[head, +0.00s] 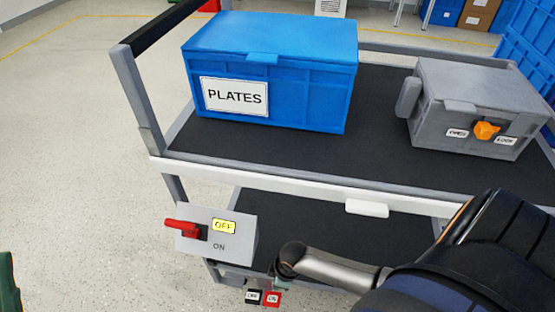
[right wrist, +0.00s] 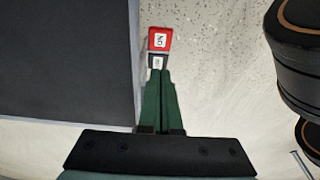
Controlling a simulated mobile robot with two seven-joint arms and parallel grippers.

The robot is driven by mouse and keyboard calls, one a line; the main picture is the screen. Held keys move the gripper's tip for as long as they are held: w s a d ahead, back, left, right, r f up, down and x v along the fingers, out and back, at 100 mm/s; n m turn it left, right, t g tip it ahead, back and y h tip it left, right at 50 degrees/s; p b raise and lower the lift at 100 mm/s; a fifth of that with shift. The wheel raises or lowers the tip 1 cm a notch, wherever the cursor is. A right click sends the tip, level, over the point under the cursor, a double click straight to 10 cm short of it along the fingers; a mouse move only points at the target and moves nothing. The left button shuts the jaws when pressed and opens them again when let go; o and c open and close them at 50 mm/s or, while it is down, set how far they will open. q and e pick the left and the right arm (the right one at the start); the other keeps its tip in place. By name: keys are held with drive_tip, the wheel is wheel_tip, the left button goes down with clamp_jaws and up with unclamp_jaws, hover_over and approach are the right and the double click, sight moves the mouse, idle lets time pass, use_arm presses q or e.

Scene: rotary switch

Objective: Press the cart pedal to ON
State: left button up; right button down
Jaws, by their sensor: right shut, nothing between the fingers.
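The pedal sits low under the cart, with a red ON half (head: 271,298) and a black OFF half (head: 253,296). In the right wrist view the red ON half (right wrist: 160,40) lies just beyond the fingertips, and the OFF half (right wrist: 157,62) is right at them. My right gripper (right wrist: 160,73) is shut and empty, pointing at the pedal; I cannot tell whether it touches. In the head view my right arm mostly hides it. A dark green piece (head: 8,287) at the left edge looks like part of my left gripper; its jaws cannot be made out.
The cart (head: 300,180) carries a blue PLATES crate (head: 310,100) and a grey box (head: 470,105) with an orange knob (head: 486,130). A grey switch box (head: 222,240) with a red lever (head: 182,228) hangs on its front left. Open floor lies left.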

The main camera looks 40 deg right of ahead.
sight(275, 300)
use_arm(q)
drive_tip(key=shift+s+r+m+h, duration=0.2)
drive_tip(key=shift+s+m+h, duration=0.1)
drive_tip(key=shift+h, duration=0.2)
use_arm(e)
drive_tip(key=shift+w+a, duration=0.1)
drive_tip(key=shift+w, duration=0.05)
drive_tip(key=f+b, duration=0.2)
drive_tip(key=f, duration=0.2)
drive_tip(key=f+b, duration=0.3)
drive_tip(key=f, duration=0.1)
drive_tip(key=w+a+f+b, duration=0.1)
drive_tip(key=f+b, duration=0.2)
drive_tip(key=f, duration=0.1)
drive_tip(key=shift+f, duration=0.25)
use_arm(q)
wheel_tip(275, 300, down, 10)
drive_tip(key=d+g+b, duration=0.1)
drive_tip(key=shift+w, duration=0.15)
use_arm(e)
drive_tip(key=shift+s+d+f, duration=0.2)
drive_tip(key=shift+f, duration=0.35)
use_arm(q)
drive_tip(key=shift+r, duration=0.15)
